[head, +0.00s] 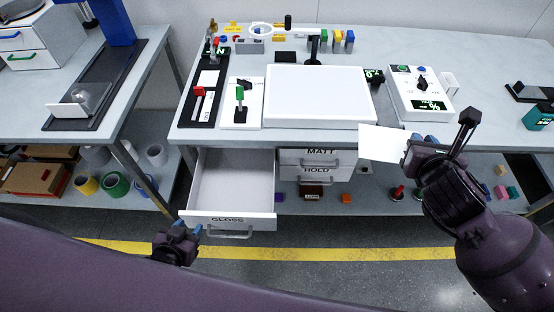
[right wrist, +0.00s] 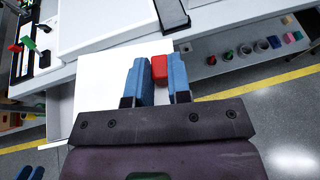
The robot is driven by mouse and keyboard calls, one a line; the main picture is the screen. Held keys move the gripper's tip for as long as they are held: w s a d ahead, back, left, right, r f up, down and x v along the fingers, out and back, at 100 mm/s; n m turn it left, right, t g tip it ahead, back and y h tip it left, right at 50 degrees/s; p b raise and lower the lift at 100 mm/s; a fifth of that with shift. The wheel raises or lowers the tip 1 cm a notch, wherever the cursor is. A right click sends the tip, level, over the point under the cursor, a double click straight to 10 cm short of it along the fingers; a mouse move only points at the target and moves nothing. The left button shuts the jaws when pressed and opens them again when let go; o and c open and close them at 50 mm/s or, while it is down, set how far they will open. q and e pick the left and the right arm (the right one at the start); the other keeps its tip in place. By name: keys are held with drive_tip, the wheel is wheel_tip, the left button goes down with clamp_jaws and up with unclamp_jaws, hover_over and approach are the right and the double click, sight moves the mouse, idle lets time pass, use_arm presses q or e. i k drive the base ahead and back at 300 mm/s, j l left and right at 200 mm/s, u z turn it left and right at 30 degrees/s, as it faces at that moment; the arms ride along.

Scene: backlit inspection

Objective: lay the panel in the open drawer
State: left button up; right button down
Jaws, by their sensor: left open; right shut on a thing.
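The panel (head: 382,143) is a flat white sheet in my right gripper (head: 418,141), beyond the table's front edge and right of the open drawer. It also shows in the right wrist view (right wrist: 100,72), with a red piece (right wrist: 159,68) between the blue fingers; I cannot tell whether that belongs to the panel. The open drawer (head: 228,220), labelled GLOSS, is pulled out below the table and looks empty. My left gripper (head: 180,231) is open and empty, near the drawer front's lower left corner.
Closed drawers MATT (head: 320,153) and HOLD (head: 316,171) sit right of the open drawer. The tabletop holds a white light plate (head: 318,95), a meter box (head: 420,92) and switch stands. A lower shelf carries small items. The floor in front, with a yellow stripe (head: 330,257), is clear.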

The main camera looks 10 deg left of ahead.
sight(222, 178)
drive_tip(key=j+u, duration=0.25)
drive_tip(key=j, duration=1.35)
drive_tip(key=k, duration=0.05)
